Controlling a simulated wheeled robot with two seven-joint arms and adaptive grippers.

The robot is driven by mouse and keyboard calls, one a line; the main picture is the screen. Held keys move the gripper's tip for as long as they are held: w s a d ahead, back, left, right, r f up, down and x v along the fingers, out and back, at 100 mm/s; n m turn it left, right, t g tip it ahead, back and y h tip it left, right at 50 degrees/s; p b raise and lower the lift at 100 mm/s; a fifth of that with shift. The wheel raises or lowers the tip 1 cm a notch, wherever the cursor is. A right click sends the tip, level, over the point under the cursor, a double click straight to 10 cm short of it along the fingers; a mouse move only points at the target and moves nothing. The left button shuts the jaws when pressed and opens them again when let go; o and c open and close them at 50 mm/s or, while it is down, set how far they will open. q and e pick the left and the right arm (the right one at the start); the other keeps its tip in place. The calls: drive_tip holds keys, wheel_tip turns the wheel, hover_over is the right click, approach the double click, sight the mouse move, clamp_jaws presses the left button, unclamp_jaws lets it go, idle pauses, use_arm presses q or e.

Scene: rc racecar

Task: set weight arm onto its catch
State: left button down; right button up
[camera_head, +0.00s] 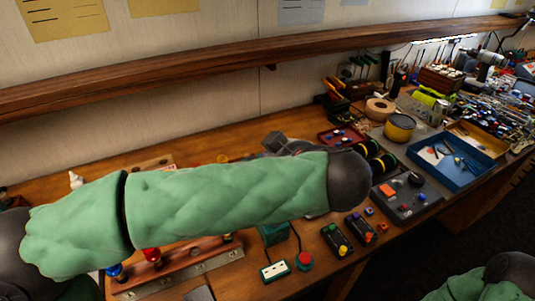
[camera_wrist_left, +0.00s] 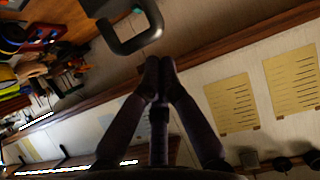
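My left arm's green sleeve crosses the bench from the left in the head view and hides much of the bench's middle. My left gripper (camera_wrist_left: 158,72) shows in the left wrist view with its fingertips together and nothing visible between them. A dark grey squared loop (camera_wrist_left: 130,44) is just beyond the fingertips, apart from them as far as I can tell. It may be part of the weight arm, but I cannot be sure. I cannot make out the catch. My right gripper is out of view; only the right sleeve shows at the lower right.
A wooden shelf (camera_head: 230,62) runs along the wall above the bench. A wooden rail with red and blue knobs (camera_head: 180,256) lies below my forearm. A red button (camera_head: 304,260), small control boxes (camera_head: 337,240), a blue tray (camera_head: 462,168) and a yellow tin (camera_head: 400,127) crowd the right side.

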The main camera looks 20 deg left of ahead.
use_arm(q)
drive_tip(key=shift+s+d+f+b, duration=0.4)
drive_tip(key=shift+d+f+b, duration=0.05)
drive_tip(key=shift+f+b, duration=0.1)
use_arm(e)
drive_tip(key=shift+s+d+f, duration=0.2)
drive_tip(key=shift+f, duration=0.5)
use_arm(q)
drive_tip(key=shift+f, duration=0.1)
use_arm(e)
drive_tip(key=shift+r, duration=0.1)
use_arm(q)
drive_tip(key=r, duration=0.1)
drive_tip(key=r+p, duration=0.1)
drive_tip(key=r, duration=0.1)
drive_tip(key=w+a+r+p, duration=0.1)
drive_tip(key=shift+r, duration=0.15)
drive_tip(key=s+d+p, duration=0.2)
drive_tip(key=s+d, duration=0.4)
drive_tip(key=d, duration=0.1)
drive_tip(key=shift+s+d, duration=0.35)
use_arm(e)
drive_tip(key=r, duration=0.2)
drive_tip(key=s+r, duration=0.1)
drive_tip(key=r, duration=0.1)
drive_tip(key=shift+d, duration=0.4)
